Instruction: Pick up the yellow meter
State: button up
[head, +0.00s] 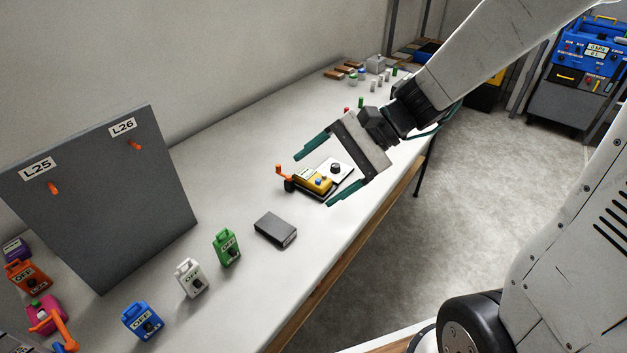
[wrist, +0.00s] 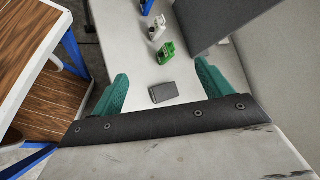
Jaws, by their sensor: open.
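The yellow meter (head: 314,182) lies on the white table (head: 235,175) in the head view, with a pale panel and a dark round knob beside it and an orange piece at its left end. My gripper (head: 311,176) has green fingers spread wide and empty. In the head view its fingers show on either side of the meter, above the table; the height between them is hard to tell. In the wrist view my gripper (wrist: 160,88) is open, and the meter does not show there.
A dark grey box (head: 275,229) lies nearer, also in the wrist view (wrist: 163,92). A grey board (head: 105,200) stands at left. Small parts (head: 375,68) sit at the far end.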

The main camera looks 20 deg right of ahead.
jog(key=w+d+f+m+t+y, duration=0.25)
jog(key=w+f+m+t, duration=0.25)
jog(key=w+f+m, duration=0.35)
jog(key=m+t+h, duration=0.5)
jog(key=m+t, duration=0.1)
jog(key=m, duration=0.4)
send_near(324, 182)
jog(key=shift+w+a+r, duration=0.2)
jog(key=shift+w+a, duration=0.65)
jog(key=shift+a, duration=0.05)
jog(key=shift+w+a+f+m+g+h, duration=0.1)
jog(key=shift+w+f+m+g+h, duration=0.15)
jog(key=shift+w+g, duration=0.05)
jog(key=x, duration=0.7)
jog(key=shift+f, duration=0.15)
jog(key=c, duration=1.2)
jog(key=shift+c, duration=0.2)
